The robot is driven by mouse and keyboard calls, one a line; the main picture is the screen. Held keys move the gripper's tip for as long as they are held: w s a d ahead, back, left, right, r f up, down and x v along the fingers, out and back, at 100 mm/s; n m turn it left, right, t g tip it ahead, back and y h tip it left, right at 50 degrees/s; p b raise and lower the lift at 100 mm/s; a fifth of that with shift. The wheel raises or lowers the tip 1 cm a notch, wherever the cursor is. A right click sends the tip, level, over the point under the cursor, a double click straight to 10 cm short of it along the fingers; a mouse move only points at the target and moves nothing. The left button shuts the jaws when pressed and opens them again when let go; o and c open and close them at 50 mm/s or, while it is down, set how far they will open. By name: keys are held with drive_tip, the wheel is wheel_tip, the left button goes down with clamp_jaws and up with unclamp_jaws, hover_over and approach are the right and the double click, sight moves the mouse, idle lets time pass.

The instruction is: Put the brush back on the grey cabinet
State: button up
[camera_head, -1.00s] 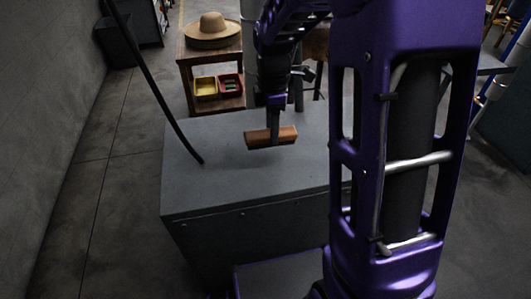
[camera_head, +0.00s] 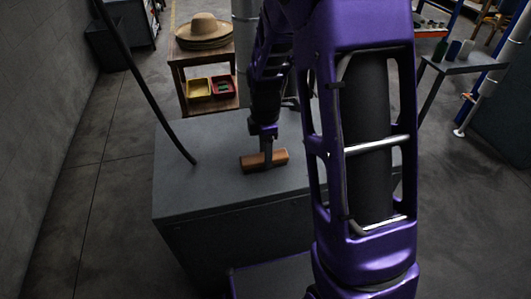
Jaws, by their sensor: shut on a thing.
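The brush (camera_head: 251,162) is a small brown wooden block, seen at the top of the grey cabinet. My gripper (camera_head: 267,160) points down from above and is shut on the middle of the brush. The brush lies about level, low over the cabinet top or on it; I cannot tell whether it touches. The grey cabinet (camera_head: 205,188) has a flat, bare top around the brush. My purple arm hides the cabinet's right part.
A wooden stand (camera_head: 207,59) behind the cabinet holds straw hats (camera_head: 205,30), a yellow bin (camera_head: 198,88) and a red bin (camera_head: 223,86). A black cable (camera_head: 140,82) hangs down to the cabinet's left part. A grey table (camera_head: 462,64) stands at the right.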

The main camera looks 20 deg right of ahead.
drive_tip(key=o, duration=1.2)
drive_tip(key=shift+f, duration=0.1)
wheel_tip(320, 180, up, 12)
drive_tip(key=shift+r+p, duration=0.15)
drive_tip(key=shift+p, duration=0.9)
